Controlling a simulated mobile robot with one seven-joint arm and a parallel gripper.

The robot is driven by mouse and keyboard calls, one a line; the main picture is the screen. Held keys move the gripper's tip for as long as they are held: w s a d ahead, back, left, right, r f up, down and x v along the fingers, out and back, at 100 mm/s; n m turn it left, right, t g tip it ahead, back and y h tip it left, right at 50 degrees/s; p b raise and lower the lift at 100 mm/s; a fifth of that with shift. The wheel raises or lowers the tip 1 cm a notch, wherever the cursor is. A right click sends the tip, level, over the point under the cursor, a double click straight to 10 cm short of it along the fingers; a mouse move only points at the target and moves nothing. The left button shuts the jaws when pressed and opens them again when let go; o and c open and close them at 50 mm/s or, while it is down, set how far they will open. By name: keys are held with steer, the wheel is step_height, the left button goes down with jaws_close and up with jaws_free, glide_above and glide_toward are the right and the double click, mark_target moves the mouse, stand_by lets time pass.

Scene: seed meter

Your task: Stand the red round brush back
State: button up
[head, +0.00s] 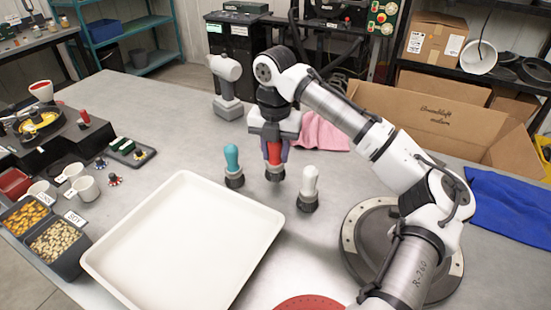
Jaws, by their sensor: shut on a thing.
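My gripper (274,150) points down over the table and is shut on the red round brush (273,155). The brush is upright, with its dark bristle head (275,173) below the fingers. I cannot tell whether the bristles touch the table. The top of its handle is hidden by my gripper. A teal-handled round brush (232,161) stands upright to its left. A white-handled round brush (309,184) stands upright to its right and nearer the camera. The held brush is between these two.
A large white tray (107,259) lies at the front left. A pink cloth (318,133) lies behind my gripper. A red round disc (309,303) is at the front edge. Cups (85,189), bins of corn and soy, and a seed meter (40,125) fill the left side.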

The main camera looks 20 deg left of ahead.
mark_target(276, 160)
steer(key=shift+f, duration=1.5)
steer(key=shift+f, duration=0.15)
steer(key=o, duration=0.9)
step_height(276, 160, up, 12)
steer(key=shift+r+b, duration=0.15)
steer(key=shift+b, duration=0.2)
